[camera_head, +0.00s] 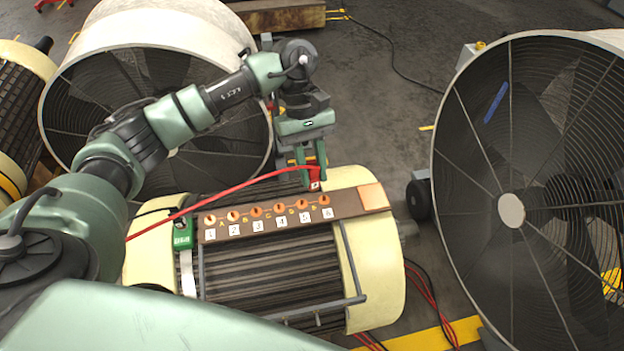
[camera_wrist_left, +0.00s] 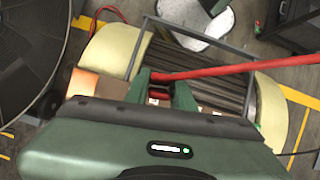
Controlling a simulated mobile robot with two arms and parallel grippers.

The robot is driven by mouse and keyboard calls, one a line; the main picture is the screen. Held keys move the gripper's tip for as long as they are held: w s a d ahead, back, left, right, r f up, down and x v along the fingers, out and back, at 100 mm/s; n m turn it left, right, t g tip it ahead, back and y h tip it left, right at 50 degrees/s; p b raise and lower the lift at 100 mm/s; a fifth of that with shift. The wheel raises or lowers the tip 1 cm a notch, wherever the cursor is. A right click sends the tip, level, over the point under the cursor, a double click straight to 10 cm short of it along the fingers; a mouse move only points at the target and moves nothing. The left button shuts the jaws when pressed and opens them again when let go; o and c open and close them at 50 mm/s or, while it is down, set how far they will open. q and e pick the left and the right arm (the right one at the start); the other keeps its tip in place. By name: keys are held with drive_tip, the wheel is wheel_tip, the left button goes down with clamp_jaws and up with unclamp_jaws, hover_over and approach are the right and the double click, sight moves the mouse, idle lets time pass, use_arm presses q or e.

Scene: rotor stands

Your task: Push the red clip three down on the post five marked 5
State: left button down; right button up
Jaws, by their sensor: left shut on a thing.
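My left gripper (camera_head: 309,166) is shut on the red clip (camera_head: 316,177), which has a small white label, too small to read. The clip is above the far edge of the brown terminal board (camera_head: 350,204), near posts five and six; the picture does not show whether it touches a post. Post five (camera_head: 302,204) is an orange stud behind the white label 5. A red cable (camera_head: 235,186) runs from the clip to the left. In the left wrist view, the red clip (camera_wrist_left: 158,93) is between the two green fingers, partly hidden. My right gripper is not in view.
The board lies across a cream-ended rotor (camera_head: 377,275) with dark windings. Other orange posts (camera_head: 256,212) stand in a row. A green labelled block (camera_head: 182,234) is at the board's left end. Large round fan-like housings (camera_head: 511,211) stand right and behind. A grey bar frame (camera_head: 345,262) crosses the rotor.

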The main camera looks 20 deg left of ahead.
use_arm(q)
drive_tip(key=shift+w+a+f+n+t+h+b, duration=0.25)
drive_tip(key=shift+w+a+f+n+t+b, duration=0.65)
drive_tip(key=shift+f, duration=1.65)
drive_tip(key=shift+w+a+f+n+t+h+b, duration=0.15)
drive_tip(key=shift+w+a+f+n+b, duration=0.45)
drive_tip(key=shift+w+a+f+n, duration=1.35)
drive_tip(key=shift+w+a+f+n+t+h+b, duration=0.15)
drive_tip(key=shift+f+n+t+h+b, duration=0.5)
drive_tip(key=shift+f, duration=2.45)
wheel_tip(320, 180, down, 3)
drive_tip(key=b, duration=0.2)
drive_tip(key=shift+r+n+y+b, duration=0.15)
drive_tip(key=shift+n+y+b, duration=0.15)
drive_tip(key=shift+y+b, duration=0.1)
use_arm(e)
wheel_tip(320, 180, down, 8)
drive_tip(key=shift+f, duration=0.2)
use_arm(q)
drive_tip(key=shift+f+b, duration=0.5)
drive_tip(key=shift+b, duration=0.1)
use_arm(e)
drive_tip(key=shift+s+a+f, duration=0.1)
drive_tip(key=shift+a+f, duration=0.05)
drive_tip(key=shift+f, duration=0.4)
use_arm(q)
drive_tip(key=c, duration=1.1)
unclamp_jaws()
drive_tip(key=shift+r, duration=0.1)
